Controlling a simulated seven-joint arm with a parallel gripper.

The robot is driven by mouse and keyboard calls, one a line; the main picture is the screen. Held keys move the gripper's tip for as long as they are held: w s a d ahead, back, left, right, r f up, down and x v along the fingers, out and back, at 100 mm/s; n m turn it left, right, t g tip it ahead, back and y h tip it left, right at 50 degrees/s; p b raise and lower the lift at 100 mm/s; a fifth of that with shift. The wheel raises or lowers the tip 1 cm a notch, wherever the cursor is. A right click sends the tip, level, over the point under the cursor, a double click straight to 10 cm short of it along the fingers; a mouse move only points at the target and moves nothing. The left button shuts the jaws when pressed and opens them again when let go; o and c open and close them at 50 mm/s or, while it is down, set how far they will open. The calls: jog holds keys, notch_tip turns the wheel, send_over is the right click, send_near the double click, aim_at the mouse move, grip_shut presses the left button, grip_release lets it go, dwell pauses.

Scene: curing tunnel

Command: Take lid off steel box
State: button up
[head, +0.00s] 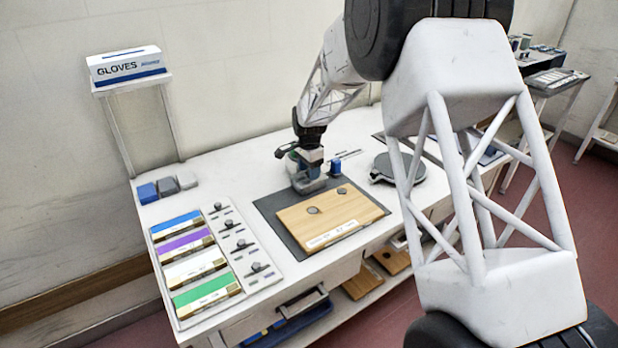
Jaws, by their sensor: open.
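A small grey metallic box (309,185) stands on the white table, at the back edge of the dark mat, and is probably the steel box. My gripper (309,168) points down right over it, and its fingers are too small and dark to make out. I cannot tell whether they touch the box. The lid cannot be told apart from the box at this size, and the gripper hides part of the top.
A wooden board (350,225) with small round pieces lies on the dark mat (275,208). A small blue container (336,167) stands just right of the box. A round dark device (399,168) sits further right. Coloured packs (205,292) lie at the left front.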

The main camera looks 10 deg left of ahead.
jog(key=c, duration=1)
jog(key=shift+r, duration=0.8)
notch_tip(320, 180, up, 2)
jog(key=shift+r, duration=0.1)
jog(key=s+d, duration=0.2)
jog(key=s, duration=0.3)
jog(key=s+d, duration=0.2)
jog(key=s, duration=0.2)
jog(key=s+d+r, duration=0.1)
jog(key=s+d, duration=0.1)
jog(key=s, duration=0.3)
jog(key=shift+s+d+r, duration=0.1)
jog(key=shift+s+d, duration=0.1)
jog(key=shift+s, duration=0.15)
